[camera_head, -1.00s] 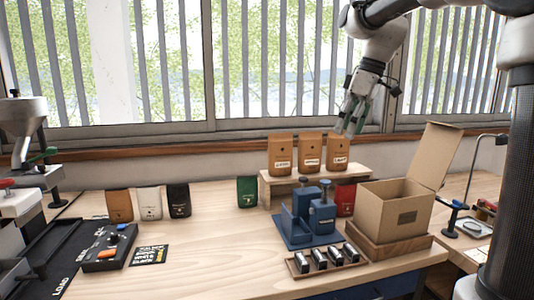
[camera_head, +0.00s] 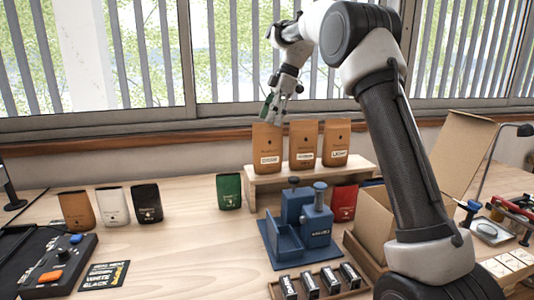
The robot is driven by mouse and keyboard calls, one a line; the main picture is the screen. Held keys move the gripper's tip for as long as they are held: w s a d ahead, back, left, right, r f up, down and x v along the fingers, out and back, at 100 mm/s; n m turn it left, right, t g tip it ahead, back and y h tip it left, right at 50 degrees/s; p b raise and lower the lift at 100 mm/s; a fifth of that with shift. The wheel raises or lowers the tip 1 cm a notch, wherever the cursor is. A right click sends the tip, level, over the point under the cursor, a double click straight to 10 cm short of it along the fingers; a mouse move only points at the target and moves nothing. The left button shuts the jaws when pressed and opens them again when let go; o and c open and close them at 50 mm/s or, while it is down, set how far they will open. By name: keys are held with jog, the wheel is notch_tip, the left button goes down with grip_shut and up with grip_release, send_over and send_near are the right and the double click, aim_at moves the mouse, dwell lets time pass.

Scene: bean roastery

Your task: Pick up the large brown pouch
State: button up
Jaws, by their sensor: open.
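Three tall brown pouches with pale labels stand upright in a row on a small wooden riser (camera_head: 310,182): the left one (camera_head: 267,143), the middle one (camera_head: 303,139) and the right one (camera_head: 335,139). A smaller-looking brown pouch (camera_head: 76,211) stands on the bench at the left. My gripper (camera_head: 274,117) is open and empty, pointing down above the left pouch on the riser. The fingertips overlap its top edge in the picture; I cannot tell whether they touch it.
White (camera_head: 112,206), black (camera_head: 147,203) and green (camera_head: 229,191) pouches stand on the bench; a red pouch (camera_head: 343,202) is by the riser. A blue device (camera_head: 300,222) stands before the riser. My arm partly hides the open carton (camera_head: 374,217). The bench centre-left is clear.

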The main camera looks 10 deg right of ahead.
aim_at(268, 131)
jog(key=shift+x, duration=1.8)
jog(key=shift+w+d+f, duration=0.1)
jog(key=shift+f, duration=0.2)
grip_shut()
